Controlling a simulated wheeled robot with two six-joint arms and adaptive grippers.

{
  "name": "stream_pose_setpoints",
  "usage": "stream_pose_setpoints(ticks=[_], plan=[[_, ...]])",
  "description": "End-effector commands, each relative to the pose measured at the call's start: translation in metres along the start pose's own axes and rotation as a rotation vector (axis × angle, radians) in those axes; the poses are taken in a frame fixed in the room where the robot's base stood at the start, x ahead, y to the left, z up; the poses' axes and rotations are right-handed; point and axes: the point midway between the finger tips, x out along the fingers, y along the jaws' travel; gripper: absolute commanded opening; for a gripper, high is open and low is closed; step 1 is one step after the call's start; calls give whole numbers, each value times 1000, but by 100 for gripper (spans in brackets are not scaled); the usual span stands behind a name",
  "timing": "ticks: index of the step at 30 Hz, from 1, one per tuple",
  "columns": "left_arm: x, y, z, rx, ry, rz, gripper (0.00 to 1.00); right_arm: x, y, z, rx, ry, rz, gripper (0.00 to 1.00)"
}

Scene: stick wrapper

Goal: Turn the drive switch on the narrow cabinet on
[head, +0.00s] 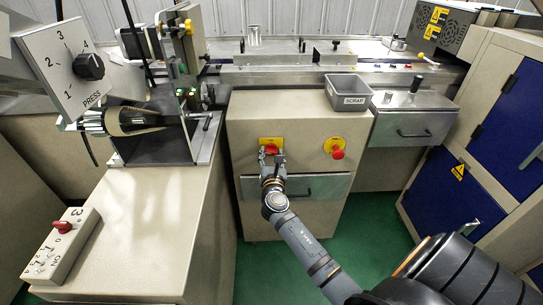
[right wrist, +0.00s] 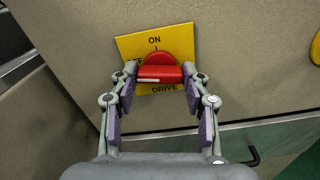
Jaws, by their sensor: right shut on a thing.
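The drive switch is a red rotary knob (right wrist: 160,68) on a yellow plate (right wrist: 130,45) marked ON, I and DRIVE. Its grip bar lies roughly crosswise in the right wrist view, with a white mark along its left part; the label at the left is partly covered. The plate also shows in the head view (head: 264,141) on the front of the narrow cabinet (head: 295,112). My right gripper (right wrist: 160,74) is shut on the knob, one fingertip at each end of the bar; in the head view it (head: 271,157) hides part of the knob. My left gripper is not in view.
A red button on a yellow disc (head: 338,154) is right of the switch. A drawer with a handle (head: 325,186) lies below. A grey SCRAP bin (head: 348,90) stands on top. A PRESS dial (head: 88,67) and a red-switch box (head: 62,245) are at the left.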

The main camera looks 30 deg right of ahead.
Motion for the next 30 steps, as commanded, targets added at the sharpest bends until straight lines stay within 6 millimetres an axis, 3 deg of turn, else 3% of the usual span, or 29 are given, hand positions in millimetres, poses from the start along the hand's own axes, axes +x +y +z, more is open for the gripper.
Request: stream_pose_setpoints(ticks=[23, 30], plan=[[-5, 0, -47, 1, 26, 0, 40, 0, -1, -3, 732, 1, 0, 15], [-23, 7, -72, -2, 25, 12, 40, 0, -1, -4, 959, 1, -2, 15]])
